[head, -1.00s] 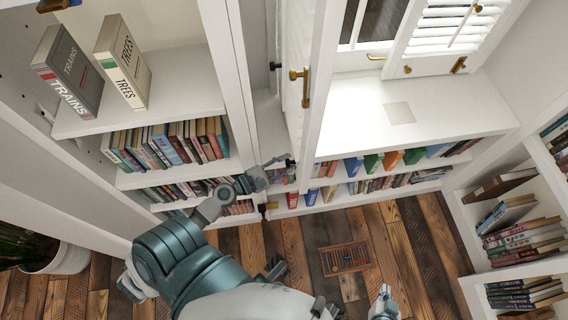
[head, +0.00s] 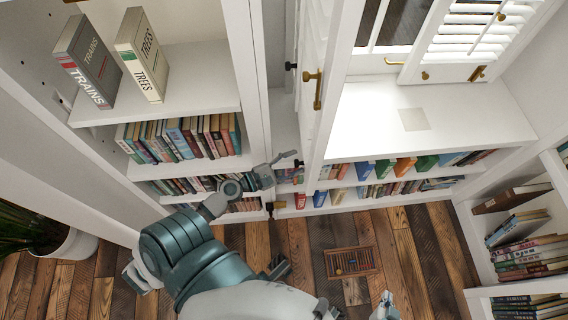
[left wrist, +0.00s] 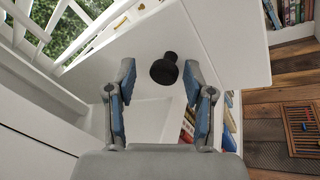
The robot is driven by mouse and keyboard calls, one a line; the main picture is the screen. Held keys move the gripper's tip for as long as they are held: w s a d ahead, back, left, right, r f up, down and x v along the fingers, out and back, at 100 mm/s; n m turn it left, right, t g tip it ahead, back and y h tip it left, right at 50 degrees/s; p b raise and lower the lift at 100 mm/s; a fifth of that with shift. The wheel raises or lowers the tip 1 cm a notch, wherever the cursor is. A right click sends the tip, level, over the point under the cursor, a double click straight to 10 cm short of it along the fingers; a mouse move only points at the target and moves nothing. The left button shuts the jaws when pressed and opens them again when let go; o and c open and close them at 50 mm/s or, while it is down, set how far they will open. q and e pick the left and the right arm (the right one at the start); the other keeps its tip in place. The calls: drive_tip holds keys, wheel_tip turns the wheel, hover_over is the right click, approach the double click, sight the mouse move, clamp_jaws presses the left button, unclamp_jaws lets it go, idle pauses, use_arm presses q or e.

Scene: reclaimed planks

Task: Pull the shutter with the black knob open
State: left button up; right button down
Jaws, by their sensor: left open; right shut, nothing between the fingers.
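The black knob (left wrist: 163,68) sits on the flat white lower part of the shutter (left wrist: 220,45) in the left wrist view. The shutter's louvres are at upper left there. My left gripper (left wrist: 160,82) is open, with one blue-padded finger on each side of the knob in the picture; I cannot tell whether either touches it. In the head view, a black knob (head: 291,66) shows beside a white panel seen nearly edge-on, and my left gripper (head: 296,162) is below it in the picture. My right gripper (head: 385,306) is shut and empty, low over the floor.
A white bookcase (head: 200,95) with several books stands at left. A white panel with a brass handle (head: 318,90) stands beside the window ledge (head: 440,115). Another louvred shutter (head: 465,45) is at upper right.

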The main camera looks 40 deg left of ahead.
use_arm(q)
drive_tip(key=v, duration=1.1)
drive_tip(key=shift+s+a, duration=0.2)
drive_tip(key=shift+s, duration=0.05)
use_arm(e)
drive_tip(key=shift+d, duration=0.15)
use_arm(q)
drive_tip(key=shift+f, duration=0.15)
